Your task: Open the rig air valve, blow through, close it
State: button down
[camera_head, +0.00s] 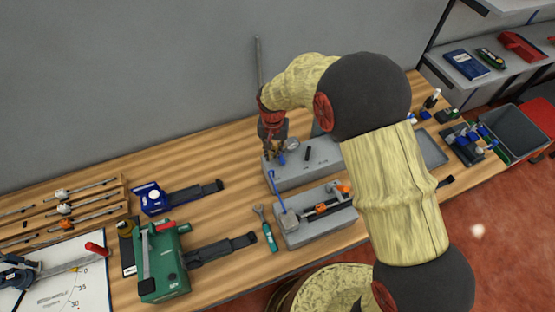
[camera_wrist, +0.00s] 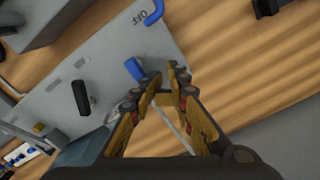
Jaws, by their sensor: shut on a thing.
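The rig is a grey box (camera_head: 322,168) at the back of the bench, and its top fills the left of the wrist view (camera_wrist: 105,60). A blue valve lever (camera_wrist: 134,68) stands on the top, near printed letters OFF (camera_wrist: 140,17). My gripper (camera_head: 274,154) reaches down at the rig's left end. In the wrist view its fingertips (camera_wrist: 164,76) are close together at the blue lever, shut on it; the fingers hide part of the lever. A blue hose (camera_wrist: 154,12) shows at the box edge and, in the head view, runs down to a front fixture (camera_head: 277,188).
A black knob (camera_wrist: 81,98) stands on the rig top. In front is a grey fixture (camera_head: 317,222) with orange clamps. Bare wood lies left of the rig.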

jog(key=shift+w+d+r+p, duration=0.1)
jog(key=shift+d+r+p, duration=0.1)
jog(key=shift+r, duration=0.35)
jog(key=shift+d+r+p, duration=0.2)
jog(key=shift+r, duration=0.35)
jog(key=shift+a+r+p, duration=0.25)
jog(key=shift+r+p, duration=0.2)
jog(key=shift+r, duration=0.25)
jog(key=r, duration=0.1)
jog(key=r+p, duration=0.1)
jog(key=shift+s+a+r, duration=0.1)
jog(key=shift+s+r, duration=0.15)
jog(key=shift+r, duration=0.15)
